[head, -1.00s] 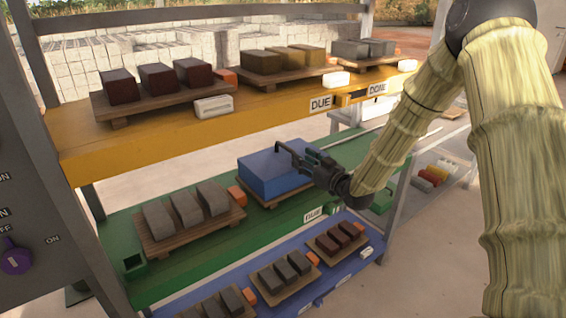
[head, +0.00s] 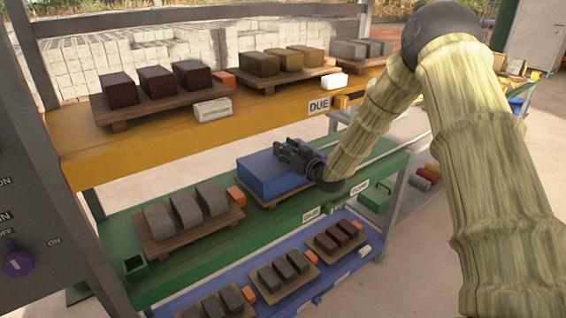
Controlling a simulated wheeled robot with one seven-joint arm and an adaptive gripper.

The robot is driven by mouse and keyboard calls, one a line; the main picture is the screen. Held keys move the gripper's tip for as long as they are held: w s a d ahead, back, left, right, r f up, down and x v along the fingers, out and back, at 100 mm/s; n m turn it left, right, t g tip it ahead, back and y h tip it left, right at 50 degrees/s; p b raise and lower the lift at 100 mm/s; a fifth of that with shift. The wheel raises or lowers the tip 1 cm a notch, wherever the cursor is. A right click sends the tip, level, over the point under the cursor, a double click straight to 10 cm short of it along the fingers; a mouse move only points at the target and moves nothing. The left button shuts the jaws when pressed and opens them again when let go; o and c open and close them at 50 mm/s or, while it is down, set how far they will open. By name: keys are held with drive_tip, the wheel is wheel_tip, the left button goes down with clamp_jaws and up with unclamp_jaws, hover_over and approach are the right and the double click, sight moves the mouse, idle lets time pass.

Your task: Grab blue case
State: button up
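The blue case (head: 262,178) is a box lying on a small wooden pallet on the green middle shelf (head: 120,225). My gripper (head: 283,152) is at the case's upper right side, reaching over its top from the right. The fingers are dark and small here, and they overlap the top of the case. I cannot tell whether they touch the case or close on any part of it. The gripper and wrist hide the right part of the case, and no handle can be made out clearly.
A pallet of grey blocks (head: 187,212) with an orange piece stands left of the case. The yellow upper shelf (head: 150,145) holds several block pallets above. The blue lower shelf (head: 345,262) holds more below. A green case (head: 375,198) with a handle is to the right.

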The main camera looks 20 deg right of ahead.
clamp_jaws()
drive_tip(key=shift+r, duration=0.1)
idle(0.3)
